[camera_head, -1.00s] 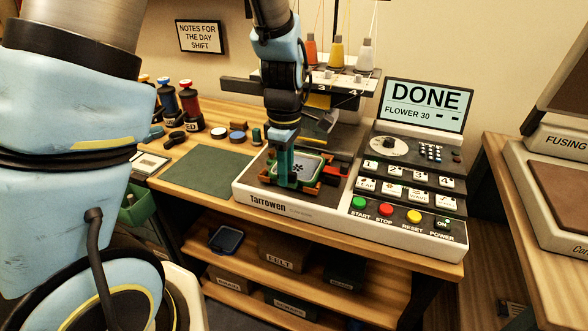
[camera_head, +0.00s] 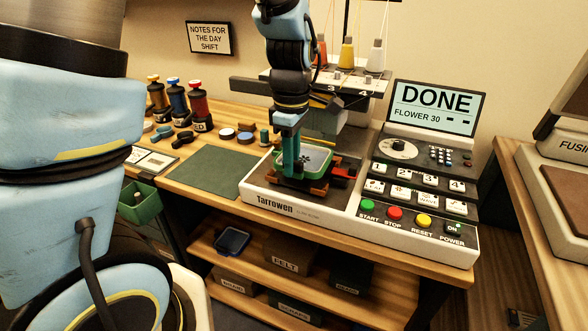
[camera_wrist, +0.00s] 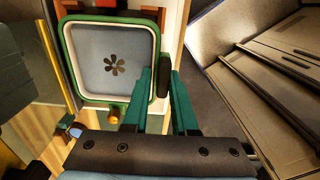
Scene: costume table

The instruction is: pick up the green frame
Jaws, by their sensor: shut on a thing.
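The green frame (camera_head: 317,159) is a rounded square holding pale cloth with a dark flower on it. In the head view it is just above the bed of the embroidery machine (camera_head: 262,202), over brown holders (camera_head: 312,188). My gripper (camera_head: 291,168) is at its left side with the fingers pointing down. In the wrist view the frame (camera_wrist: 68,52) fills the upper left, and my teal fingers (camera_wrist: 161,80) are closed at its right edge, around a dark tab. The fingers partly hide the frame's near side in the head view.
The machine's screen (camera_head: 434,107) reads DONE, FLOWER 30. A red part (camera_head: 342,173) lies right of the frame, and the machine's head overhangs behind. A dark green mat (camera_head: 205,172) lies clear to the left.

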